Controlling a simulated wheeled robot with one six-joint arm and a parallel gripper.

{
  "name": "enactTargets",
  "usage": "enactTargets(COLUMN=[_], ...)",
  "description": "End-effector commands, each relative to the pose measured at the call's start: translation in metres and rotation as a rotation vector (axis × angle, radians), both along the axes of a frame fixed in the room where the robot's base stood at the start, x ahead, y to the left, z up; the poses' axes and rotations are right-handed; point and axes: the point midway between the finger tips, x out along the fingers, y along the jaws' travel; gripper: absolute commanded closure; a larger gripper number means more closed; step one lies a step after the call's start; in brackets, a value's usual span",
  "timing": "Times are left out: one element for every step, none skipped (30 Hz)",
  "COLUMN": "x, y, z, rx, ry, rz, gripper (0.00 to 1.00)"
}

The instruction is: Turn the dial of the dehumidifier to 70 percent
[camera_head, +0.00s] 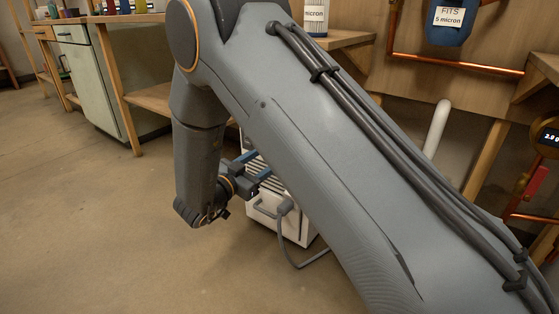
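The dehumidifier (299,228) looks to be the white box standing on the floor, with slats near its top and a handle-like part lower down. My arm's large grey link covers much of it. I cannot see its dial or any percent marks. My gripper (262,164) is low, at the upper left of the white box, and its two bluish fingers point toward it. The fingers look spread with a gap between them, and nothing shows in the gap. I cannot tell whether they touch the box.
A grey cord (287,252) runs from the box's front to the floor and off right behind my arm. A wooden bench (125,85) with a pale green cabinet (92,88) stands at left. Copper pipes (450,64) and a blue filter housing (450,28) are at right. Floor at left is clear.

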Motion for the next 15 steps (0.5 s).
enactTargets(x=[0.0, 0.0, 0.001, 0.002, 0.004, 0.008, 0.011, 0.015, 0.02, 0.024, 0.028, 0.033, 0.036, 0.04, 0.044], y=[0.001, 0.001, -0.001, -0.002, -0.004, -0.008, -0.01, -0.013, -0.017, -0.02, -0.023, -0.027, -0.029, -0.032, -0.036], z=[-0.003, -0.003, -0.003, -0.003, -0.003, -0.003, -0.004, -0.004, -0.004, -0.004, -0.004, -0.004, -0.004, -0.004, -0.005], rx=[-0.005, -0.006, -0.008, -0.009, -0.008, -0.008, -0.008, -0.009, -0.008, -0.008, -0.007, -0.007, -0.007, -0.008, -0.008], ry=[-0.004, -0.006, -0.008, -0.008, -0.009, -0.009, -0.009, -0.008, -0.009, -0.009, -0.009, -0.009, -0.009, -0.008, -0.008], rz=[-0.005, -0.008, -0.011, -0.012, -0.013, -0.014, -0.014, -0.014, -0.013, -0.014, -0.015, -0.013, -0.013, -0.013, -0.013], gripper=[0.49, 0.49, 0.49, 0.49, 0.49, 0.49, 0.49, 0.49, 0.49, 0.49, 0.49, 0.49, 0.49, 0.49, 0.49])
